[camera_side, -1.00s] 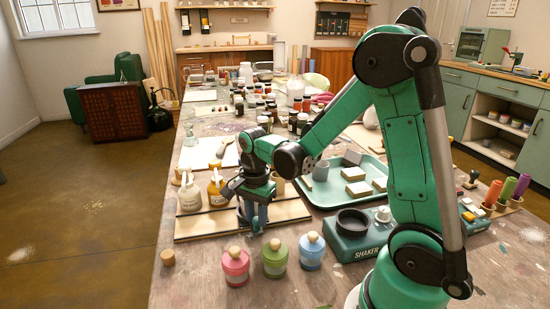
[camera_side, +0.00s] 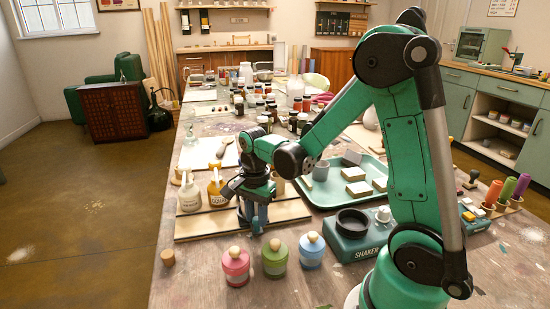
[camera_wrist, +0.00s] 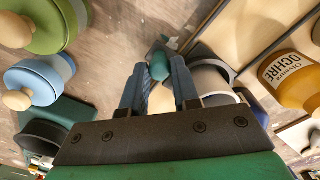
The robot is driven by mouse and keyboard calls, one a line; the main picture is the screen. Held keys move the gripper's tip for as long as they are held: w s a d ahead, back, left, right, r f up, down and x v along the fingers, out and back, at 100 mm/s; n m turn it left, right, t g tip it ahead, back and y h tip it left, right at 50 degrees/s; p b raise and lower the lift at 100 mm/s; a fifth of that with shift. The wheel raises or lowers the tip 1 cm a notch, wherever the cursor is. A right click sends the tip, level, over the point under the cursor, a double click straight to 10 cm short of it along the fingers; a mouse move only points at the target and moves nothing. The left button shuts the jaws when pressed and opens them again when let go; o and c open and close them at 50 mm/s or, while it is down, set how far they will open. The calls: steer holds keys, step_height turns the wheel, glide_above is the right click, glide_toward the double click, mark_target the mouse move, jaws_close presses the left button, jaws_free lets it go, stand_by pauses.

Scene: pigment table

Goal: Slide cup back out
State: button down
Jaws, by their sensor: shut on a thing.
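My gripper (camera_side: 255,218) points down at the front edge of the wooden board (camera_side: 200,226), right of the ochre bottle (camera_side: 216,189). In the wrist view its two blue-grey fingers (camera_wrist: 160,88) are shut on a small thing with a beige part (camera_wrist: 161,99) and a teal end. I cannot tell if this thing belongs to a cup. A round, cup-like thing (camera_wrist: 211,82), pale with a dark edge, shows close beside one finger, partly hidden by my gripper.
Red (camera_side: 236,267), green (camera_side: 275,258) and blue (camera_side: 311,251) lidded jars stand in front of my gripper. A white bottle (camera_side: 190,196) stands left of the ochre one. The shaker (camera_side: 350,240) and the green tray (camera_side: 318,198) are at the right. The table's front left is mostly clear.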

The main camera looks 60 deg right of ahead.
steer(key=shift+s, duration=0.1)
stand_by(0.4)
steer(key=s+d, duration=0.6)
steer(key=shift+s+d, duration=0.3)
steer(key=shift+d, duration=0.1)
steer(key=c, duration=0.7)
jaws_free()
steer(key=shift+o, duration=0.2)
step_height(320, 180, up, 6)
steer(key=shift+f, duration=0.2)
